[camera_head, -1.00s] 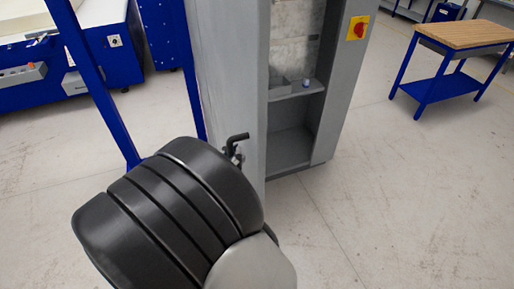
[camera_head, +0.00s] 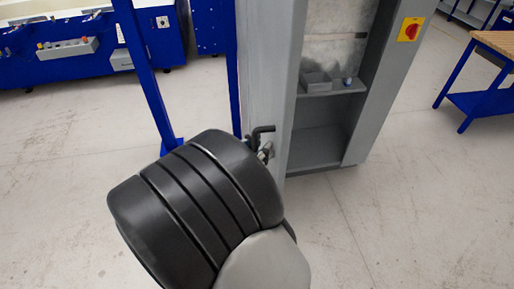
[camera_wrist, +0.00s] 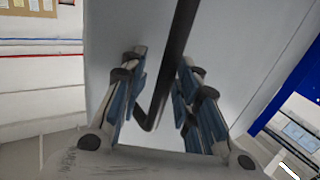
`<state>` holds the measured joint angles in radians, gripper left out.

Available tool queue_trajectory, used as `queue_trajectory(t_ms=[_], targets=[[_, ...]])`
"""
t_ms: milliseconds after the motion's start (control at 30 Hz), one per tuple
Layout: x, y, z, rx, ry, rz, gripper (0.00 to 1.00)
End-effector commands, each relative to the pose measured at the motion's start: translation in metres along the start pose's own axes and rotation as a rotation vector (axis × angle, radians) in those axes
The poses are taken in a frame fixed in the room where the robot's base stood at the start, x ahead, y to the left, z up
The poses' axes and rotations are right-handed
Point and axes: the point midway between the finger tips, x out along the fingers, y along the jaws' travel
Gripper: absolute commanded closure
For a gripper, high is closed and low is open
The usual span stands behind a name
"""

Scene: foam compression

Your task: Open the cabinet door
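The cabinet's pale grey door panel (camera_head: 265,75) stands at an angle beside the open cabinet (camera_head: 385,85), whose inside shows. A black bent handle (camera_head: 263,129) sticks out from the panel, close to my gripper. My arm's black wrist hides much of my gripper in the head view; only a fingertip (camera_head: 266,152) shows by the handle. In the wrist view my gripper (camera_wrist: 160,88) is open. Its blue-padded fingers are on either side of the black handle (camera_wrist: 165,85), with gaps showing between them and the bar. The door's grey surface (camera_wrist: 235,45) fills the background.
A red and yellow switch (camera_head: 410,29) is on the cabinet's right front. A grey bin (camera_head: 317,82) sits on its shelf. Blue posts (camera_head: 146,75) stand left of the door, with a blue machine (camera_head: 85,45) behind. A wooden-topped blue table (camera_head: 485,98) is at right. The floor between is clear.

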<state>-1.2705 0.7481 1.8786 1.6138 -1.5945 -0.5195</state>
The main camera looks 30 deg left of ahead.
Motion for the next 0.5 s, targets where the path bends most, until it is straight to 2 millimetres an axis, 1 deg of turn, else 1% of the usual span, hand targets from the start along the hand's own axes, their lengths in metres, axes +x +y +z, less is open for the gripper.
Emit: queue_trajectory(t_ms=[333, 433, 500], targets=[[-0.002, -0.001, -0.001, 0.003, 0.001, -0.002, 0.67], [-0.010, -0.001, -0.001, 0.003, 0.001, -0.003, 0.67], [-0.022, -0.002, -0.001, 0.003, 0.001, -0.005, 0.67]])
